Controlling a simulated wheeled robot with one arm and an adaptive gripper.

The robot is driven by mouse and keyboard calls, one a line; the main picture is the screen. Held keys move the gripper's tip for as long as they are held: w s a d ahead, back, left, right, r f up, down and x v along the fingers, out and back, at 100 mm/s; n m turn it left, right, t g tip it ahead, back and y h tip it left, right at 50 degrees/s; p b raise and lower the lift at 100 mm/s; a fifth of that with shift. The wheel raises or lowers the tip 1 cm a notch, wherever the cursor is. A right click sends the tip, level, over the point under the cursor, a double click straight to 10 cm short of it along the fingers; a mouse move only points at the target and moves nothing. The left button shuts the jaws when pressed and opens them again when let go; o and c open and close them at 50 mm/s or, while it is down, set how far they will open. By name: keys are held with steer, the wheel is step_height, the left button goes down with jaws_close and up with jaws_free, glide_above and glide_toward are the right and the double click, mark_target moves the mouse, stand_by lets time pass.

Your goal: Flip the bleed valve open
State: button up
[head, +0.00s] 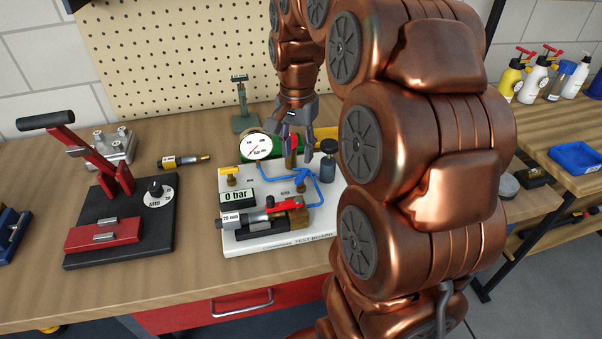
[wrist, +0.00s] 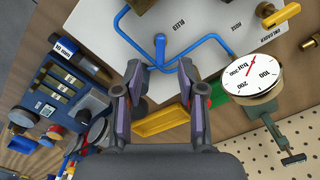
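The bleed valve's blue lever (head: 300,178) sits on the blue piping of the white test board (head: 290,240). In the wrist view the blue lever (wrist: 160,47) stands beside the printed word BLEED, just beyond and between my fingertips. My gripper (head: 298,143) hangs over the back part of the board, pointing down. In the wrist view my gripper (wrist: 160,75) has its two fingers spread with nothing between them. I see no contact with the lever.
A pressure gauge (head: 257,146) stands at the board's back left, near my gripper. A dark cylinder (head: 328,164) stands at the back right.

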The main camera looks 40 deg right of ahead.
mark_target(301, 175)
steer(key=shift+w+d+m, duration=0.3)
steer(key=shift+w+d, duration=0.1)
steer(key=shift+d, duration=0.35)
steer(key=shift+f+p, duration=0.7)
steer(key=shift+f, duration=3.2)
jaws_close()
